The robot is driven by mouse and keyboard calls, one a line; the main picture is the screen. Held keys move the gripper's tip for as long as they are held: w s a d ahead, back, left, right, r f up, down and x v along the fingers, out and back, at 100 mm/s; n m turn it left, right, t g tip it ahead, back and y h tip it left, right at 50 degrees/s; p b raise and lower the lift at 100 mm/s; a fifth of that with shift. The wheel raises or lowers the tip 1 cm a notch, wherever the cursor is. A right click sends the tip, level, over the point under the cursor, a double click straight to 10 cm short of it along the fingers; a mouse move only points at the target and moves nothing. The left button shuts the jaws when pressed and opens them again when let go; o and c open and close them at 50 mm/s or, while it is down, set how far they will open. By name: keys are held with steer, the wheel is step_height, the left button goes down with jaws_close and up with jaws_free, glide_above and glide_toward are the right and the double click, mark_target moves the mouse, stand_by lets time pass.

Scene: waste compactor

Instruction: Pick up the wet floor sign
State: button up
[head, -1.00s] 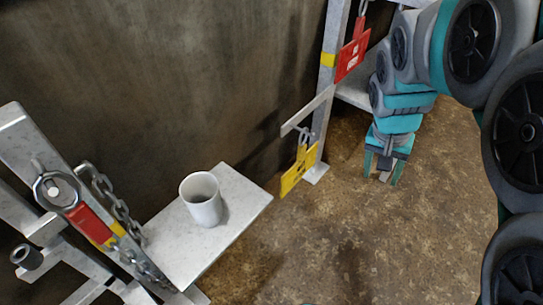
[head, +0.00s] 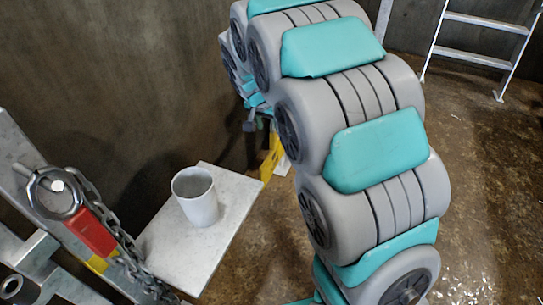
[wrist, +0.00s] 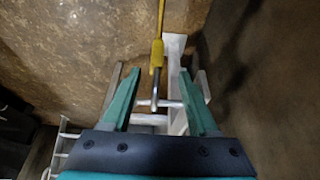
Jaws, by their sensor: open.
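The yellow sign (head: 271,159) is mostly hidden behind my arm in the head view; only its lower part shows, by the far corner of the white shelf. In the wrist view, a thin yellow edge-on piece (wrist: 157,54), which looks like this sign, hangs by a metal link. My gripper (wrist: 160,76) is open, with one teal finger on each side of the link and the lower end of the yellow piece. I see no finger pressed against it. In the head view my gripper is largely hidden by the arm.
A white mug (head: 196,196) stands on the white shelf (head: 229,228). A dark wall rises behind. A white ladder (head: 478,58) stands at back right on open brown floor.

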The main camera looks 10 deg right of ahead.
mark_target(271, 133)
steer(key=x, duration=0.6)
steer(key=shift+s+d+f, duration=0.15)
steer(key=shift+s+f, duration=0.05)
steer(key=shift+f, duration=0.1)
steer(key=shift+c, duration=0.3)
jaws_close()
stand_by(0.8)
